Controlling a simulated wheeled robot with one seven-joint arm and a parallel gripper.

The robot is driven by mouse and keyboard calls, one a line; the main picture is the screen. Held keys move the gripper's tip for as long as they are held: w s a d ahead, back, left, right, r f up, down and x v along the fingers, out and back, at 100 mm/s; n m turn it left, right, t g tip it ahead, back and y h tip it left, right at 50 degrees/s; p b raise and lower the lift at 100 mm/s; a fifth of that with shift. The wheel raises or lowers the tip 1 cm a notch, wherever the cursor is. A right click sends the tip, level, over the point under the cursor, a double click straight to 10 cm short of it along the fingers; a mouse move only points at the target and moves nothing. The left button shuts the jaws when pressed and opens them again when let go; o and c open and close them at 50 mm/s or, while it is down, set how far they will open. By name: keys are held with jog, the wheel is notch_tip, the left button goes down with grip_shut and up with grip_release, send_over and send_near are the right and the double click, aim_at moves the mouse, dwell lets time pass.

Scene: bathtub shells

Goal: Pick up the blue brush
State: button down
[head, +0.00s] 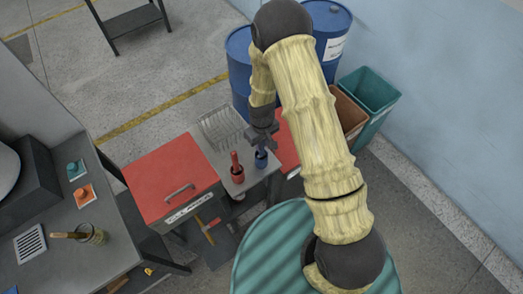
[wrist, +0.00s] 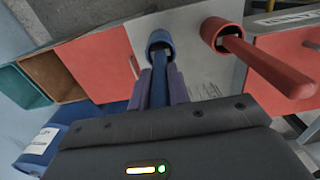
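The blue brush (wrist: 159,78) stands with its handle up in a blue round holder (wrist: 161,42) on the grey middle surface. The blue holder also shows in the head view (head: 261,159), just below my gripper (head: 262,134). In the wrist view the two purplish fingers of my gripper (wrist: 160,86) flank the brush handle, one on each side, very close to it. I cannot tell whether they press on it. The brush's lower end is hidden in the holder.
A red brush (wrist: 265,68) in a red holder (wrist: 218,32) stands close beside the blue one. A red cabinet (head: 165,178) with a handle is to the left. A wire rack (head: 220,126) lies behind. Blue barrels (head: 239,60) and open bins (head: 370,90) stand beyond.

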jog(key=shift+r, duration=0.15)
notch_tip(320, 180, up, 10)
jog(key=b, duration=0.3)
jog(key=shift+b, duration=0.3)
dwell(0.6)
